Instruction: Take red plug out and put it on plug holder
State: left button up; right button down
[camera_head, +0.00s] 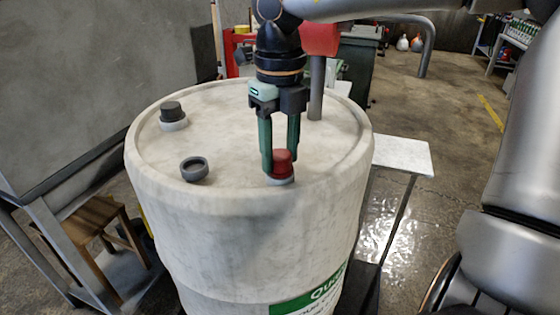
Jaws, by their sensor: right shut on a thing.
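The red plug (282,160) sits upright at the near right edge of the white drum's (240,225) top, on a pale grey collar (280,181). My right gripper (280,165) points straight down from above, its two green fingers around the red plug and shut on it. The plug appears still seated on the collar. A grey open ring (194,170), which may be the plug holder, is on the drum top to the left of the plug. My left gripper is out of view.
A dark plug (172,110) stands in a pale collar at the drum top's far left. A grey post (316,92) rises behind my gripper, with a red part (320,38) above it. A white table (402,154) stands right of the drum. The drum top's middle is clear.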

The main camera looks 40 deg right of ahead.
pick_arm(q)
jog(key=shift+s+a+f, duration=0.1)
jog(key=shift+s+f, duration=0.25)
pick_arm(e)
jog(key=shift+n+p, duration=0.45)
jog(key=shift+n, duration=0.95)
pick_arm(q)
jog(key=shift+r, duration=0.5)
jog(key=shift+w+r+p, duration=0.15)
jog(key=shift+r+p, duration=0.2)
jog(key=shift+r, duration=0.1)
pick_arm(e)
jog(key=shift+r, duration=0.45)
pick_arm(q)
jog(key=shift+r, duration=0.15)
pick_arm(e)
jog(key=shift+r, duration=0.15)
pick_arm(q)
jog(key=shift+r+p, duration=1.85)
jog(key=shift+p, duration=0.15)
pick_arm(e)
jog(key=shift+r, duration=2.3)
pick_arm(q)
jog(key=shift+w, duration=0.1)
